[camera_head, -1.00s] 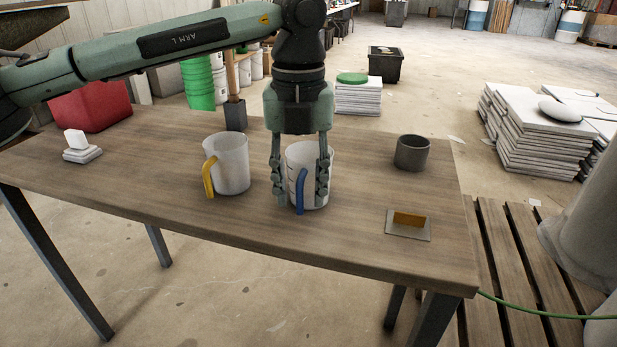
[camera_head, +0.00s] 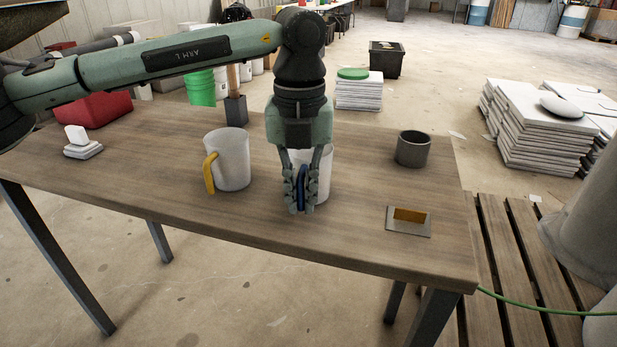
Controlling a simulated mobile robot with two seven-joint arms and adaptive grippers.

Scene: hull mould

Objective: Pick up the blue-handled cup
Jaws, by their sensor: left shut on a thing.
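The blue-handled cup (camera_head: 324,180) is a white cup standing upright on the wooden table (camera_head: 150,185), its blue handle facing the front. My left gripper (camera_head: 301,207) reaches down from above, in front of the cup, with its fingers shut on the blue handle. The fingers and palm hide most of the handle and part of the cup's body and rim. A similar white cup with a yellow handle (camera_head: 233,162) stands upright to the left, a short gap away. My right gripper is not in view.
A dark grey pot (camera_head: 412,149) stands at the table's back right. A white stacked block (camera_head: 82,143) sits at the far left, and a dark post base (camera_head: 236,111) is behind the cups.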

